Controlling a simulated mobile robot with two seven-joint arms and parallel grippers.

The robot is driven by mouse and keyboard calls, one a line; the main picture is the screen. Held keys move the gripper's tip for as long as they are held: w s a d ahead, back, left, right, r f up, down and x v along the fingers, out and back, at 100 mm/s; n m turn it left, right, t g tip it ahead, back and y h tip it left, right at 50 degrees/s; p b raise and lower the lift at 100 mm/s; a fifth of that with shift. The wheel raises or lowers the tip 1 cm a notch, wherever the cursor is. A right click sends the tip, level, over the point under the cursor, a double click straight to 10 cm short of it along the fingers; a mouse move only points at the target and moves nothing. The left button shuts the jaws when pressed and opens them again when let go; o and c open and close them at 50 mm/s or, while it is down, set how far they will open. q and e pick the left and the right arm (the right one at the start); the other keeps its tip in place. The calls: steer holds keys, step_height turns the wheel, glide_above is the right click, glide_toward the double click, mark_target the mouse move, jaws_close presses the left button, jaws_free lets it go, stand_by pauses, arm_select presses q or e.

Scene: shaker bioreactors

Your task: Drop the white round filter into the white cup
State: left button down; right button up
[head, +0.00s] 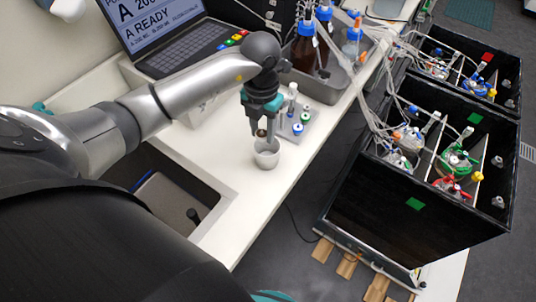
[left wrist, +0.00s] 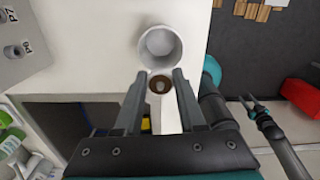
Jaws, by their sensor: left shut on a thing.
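My left gripper (head: 262,134) points down just above the white cup, its two fingers close together on a small round piece. In the left wrist view the gripper (left wrist: 160,91) holds this piece (left wrist: 161,84) between its fingertips; it shows a brown rim and a pale centre. I take it to be the filter, though little white shows. The white cup (head: 267,158) stands upright on the white bench. In the left wrist view the cup (left wrist: 161,47) lies just beyond the fingertips, and its visible inside looks empty.
A small grey rack (head: 312,123) with capped pieces stands behind the cup. A laptop (head: 180,35) and a grey tray (head: 325,90) with blue-capped bottles are farther back. A black box (head: 385,205) with tubed vessels stands to the right. The bench (head: 215,150) is clear left of the cup.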

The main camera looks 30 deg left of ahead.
arm_select(q)
steer(key=shift+f, duration=0.1)
steer(key=shift+c, duration=2.1)
jaws_free()
step_height(320, 180, up, 15)
